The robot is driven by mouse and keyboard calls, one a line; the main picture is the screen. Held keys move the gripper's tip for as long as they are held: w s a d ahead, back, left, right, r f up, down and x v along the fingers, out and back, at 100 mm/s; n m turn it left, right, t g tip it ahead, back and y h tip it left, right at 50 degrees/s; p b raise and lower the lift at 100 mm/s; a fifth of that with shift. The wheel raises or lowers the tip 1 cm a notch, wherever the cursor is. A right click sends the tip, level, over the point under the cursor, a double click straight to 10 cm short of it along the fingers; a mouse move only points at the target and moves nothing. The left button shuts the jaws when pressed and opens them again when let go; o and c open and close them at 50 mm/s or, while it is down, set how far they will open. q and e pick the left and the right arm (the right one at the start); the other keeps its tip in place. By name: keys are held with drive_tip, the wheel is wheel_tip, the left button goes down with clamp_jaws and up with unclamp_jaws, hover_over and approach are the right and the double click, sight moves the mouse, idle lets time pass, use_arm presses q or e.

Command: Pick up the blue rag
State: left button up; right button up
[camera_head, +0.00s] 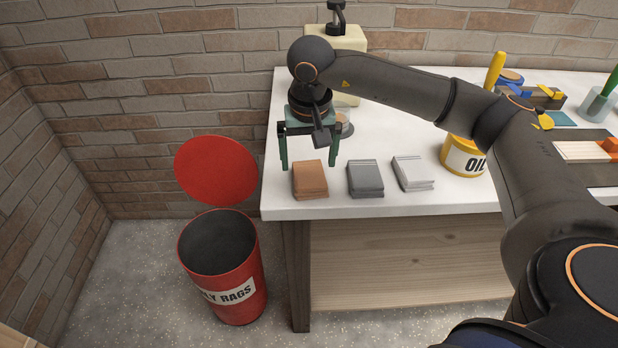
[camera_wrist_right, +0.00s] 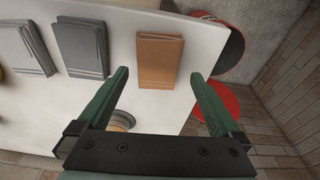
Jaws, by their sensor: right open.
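No rag in view is clearly blue. A folded brown-orange rag (camera_head: 310,180), a folded mid-grey rag (camera_head: 365,180) and a folded pale grey rag (camera_head: 412,174) lie in a row near the front edge of the white worktop (camera_head: 460,197). My right gripper (camera_head: 309,168) is open and empty, pointing down by the brown rag. In the right wrist view the brown rag (camera_wrist_right: 160,60) shows between and beyond the spread green fingers (camera_wrist_right: 159,76); its height above the rag is hard to judge. The mid-grey rag (camera_wrist_right: 81,48) is to its left there. My left gripper is not in view.
A red bin (camera_head: 232,290) marked for rags stands open left of the bench, its round lid (camera_head: 217,170) raised. A yellow oil can (camera_head: 464,157), a cream machine (camera_head: 350,50) and tools stand on the bench. A brick wall (camera_head: 140,90) closes the back.

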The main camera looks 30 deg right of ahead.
sight(309, 175)
drive_tip(key=shift+w+d+f, duration=0.15)
drive_tip(key=shift+w+f, duration=0.05)
drive_tip(key=shift+f, duration=0.65)
drive_tip(key=shift+w+d+f, duration=0.15)
drive_tip(key=shift+f, duration=0.75)
drive_tip(key=shift+w+d+f, duration=0.15)
drive_tip(key=shift+w+f, duration=0.05)
drive_tip(key=shift+f, duration=0.65)
drive_tip(key=c, duration=1.1)
drive_tip(key=shift+r, duration=0.1)
drive_tip(key=shift+r, duration=0.55)
drive_tip(key=s+a+r, duration=0.1)
drive_tip(key=s+r, duration=0.3)
drive_tip(key=s+a+r, duration=0.2)
drive_tip(key=s+r, duration=0.2)
drive_tip(key=s+a+r+b, duration=0.1)
drive_tip(key=s+a+r, duration=0.1)
drive_tip(key=s, duration=0.3)
drive_tip(key=shift+a+r, duration=0.25)
drive_tip(key=shift+r, duration=0.65)
